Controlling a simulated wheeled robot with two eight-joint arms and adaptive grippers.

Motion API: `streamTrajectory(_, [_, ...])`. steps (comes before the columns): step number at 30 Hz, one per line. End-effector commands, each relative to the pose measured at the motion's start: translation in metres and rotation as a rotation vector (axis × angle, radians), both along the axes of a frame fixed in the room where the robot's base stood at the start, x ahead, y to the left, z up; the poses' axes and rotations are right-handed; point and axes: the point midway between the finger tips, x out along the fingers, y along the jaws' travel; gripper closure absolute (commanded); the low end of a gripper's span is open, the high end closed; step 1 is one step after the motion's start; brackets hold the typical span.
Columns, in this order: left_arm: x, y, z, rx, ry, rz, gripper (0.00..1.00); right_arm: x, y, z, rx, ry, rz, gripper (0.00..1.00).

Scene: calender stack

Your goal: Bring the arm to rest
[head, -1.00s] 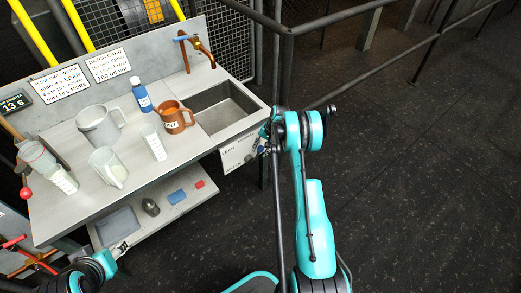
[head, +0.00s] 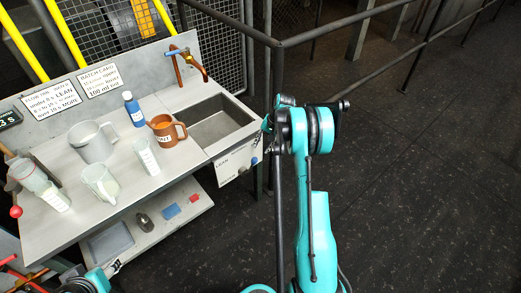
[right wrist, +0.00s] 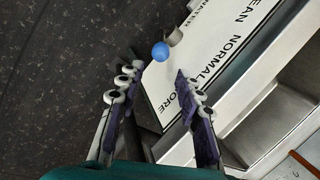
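My right arm (head: 313,215) rises from the bottom of the head view, right of the bench. Its gripper (head: 267,126) is at the bench's right end, small and partly hidden by the arm. In the right wrist view this gripper (right wrist: 160,70) has its two dark fingers spread, with nothing between them. A blue knob (right wrist: 160,51) and a grey knob (right wrist: 175,37) on the lettered white panel (right wrist: 215,50) show just past the fingertips. My left gripper (head: 112,267) is at the lower left, below the bench; its fingers are too small to read.
The bench (head: 75,220) holds a grey jug (head: 95,144), a clear jug (head: 101,183), a brown mug (head: 163,130), a blue bottle (head: 133,109) and a sink (head: 220,124). A railing (head: 350,22) stands behind. The dark floor (head: 425,190) at right is clear.

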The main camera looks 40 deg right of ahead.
Motion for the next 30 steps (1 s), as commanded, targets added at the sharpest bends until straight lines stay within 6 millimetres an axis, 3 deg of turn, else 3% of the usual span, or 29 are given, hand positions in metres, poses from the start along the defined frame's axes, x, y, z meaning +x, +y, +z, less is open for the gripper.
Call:
streamTrajectory(17, [0.000,0.000,0.000,0.000,0.000,0.000,0.52,0.000,0.002,0.005,-0.004,-0.003,0.006,0.64])
streamTrajectory(20, [0.000,0.000,0.000,0.000,0.000,0.000,0.52,0.001,0.015,0.024,-0.025,-0.015,0.031,0.64])
streamTrajectory(22, [0.000,0.000,0.000,0.000,0.000,0.000,0.52,0.000,0.030,0.048,-0.050,-0.032,0.063,0.64])
streamTrajectory(30, [0.000,0.000,0.000,0.000,0.000,0.000,0.52,-0.032,0.115,0.154,-0.193,-0.129,0.242,0.64])
